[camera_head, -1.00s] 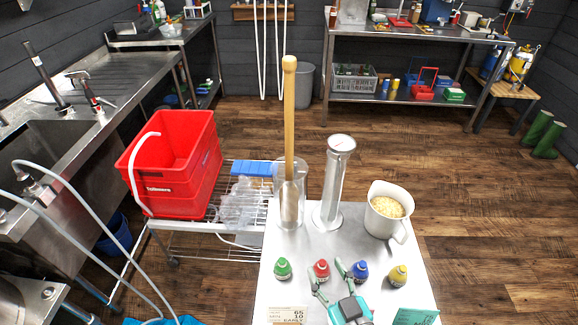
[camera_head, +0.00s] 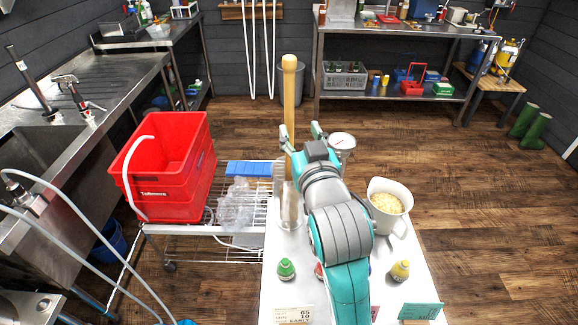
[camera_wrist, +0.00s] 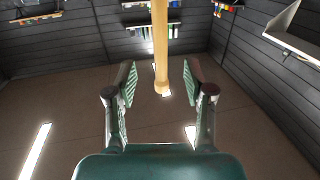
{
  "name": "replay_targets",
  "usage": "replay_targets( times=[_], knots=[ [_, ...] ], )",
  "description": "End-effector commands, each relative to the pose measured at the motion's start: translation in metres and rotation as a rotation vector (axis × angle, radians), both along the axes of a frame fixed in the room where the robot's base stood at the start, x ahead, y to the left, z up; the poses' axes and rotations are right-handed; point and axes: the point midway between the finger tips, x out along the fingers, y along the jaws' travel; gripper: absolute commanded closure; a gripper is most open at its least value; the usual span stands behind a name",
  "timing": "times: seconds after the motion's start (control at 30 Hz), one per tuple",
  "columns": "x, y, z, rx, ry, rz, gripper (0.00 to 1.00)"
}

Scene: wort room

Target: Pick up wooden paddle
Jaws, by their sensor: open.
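The wooden paddle (camera_head: 289,100) stands upright in a clear cylinder (camera_head: 285,212) on the white table, its pale handle rising well above the rim. My gripper (camera_head: 301,136) is open beside the handle, its fingers pointing away from me. In the wrist view the paddle handle (camera_wrist: 161,50) shows ahead, between the lines of the two open fingers (camera_wrist: 161,85), and nothing is held. My arm hides the paddle's lower part in places and much of the table.
A metal cylinder (camera_head: 341,146) stands just right of my gripper. A white jug of grain (camera_head: 389,206), a green-capped bottle (camera_head: 286,269) and a yellow-capped bottle (camera_head: 400,270) are on the table. A red crate (camera_head: 165,165) stands on the rack at left.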

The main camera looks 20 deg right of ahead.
Motion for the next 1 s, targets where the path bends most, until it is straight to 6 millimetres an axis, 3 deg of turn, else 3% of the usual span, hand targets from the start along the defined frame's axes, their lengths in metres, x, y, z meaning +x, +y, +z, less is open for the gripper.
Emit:
replay_targets(
  times=[0.17,0.5,0.73,1.0],
  knots=[
    [0.007,0.000,0.013,0.006,-0.006,-0.006,0.47],
    [0.051,-0.006,0.013,0.006,-0.005,-0.006,0.47],
    [0.065,-0.007,0.013,0.006,-0.006,-0.006,0.47],
    [0.101,-0.011,0.015,0.006,-0.005,-0.006,0.47]
  ],
)
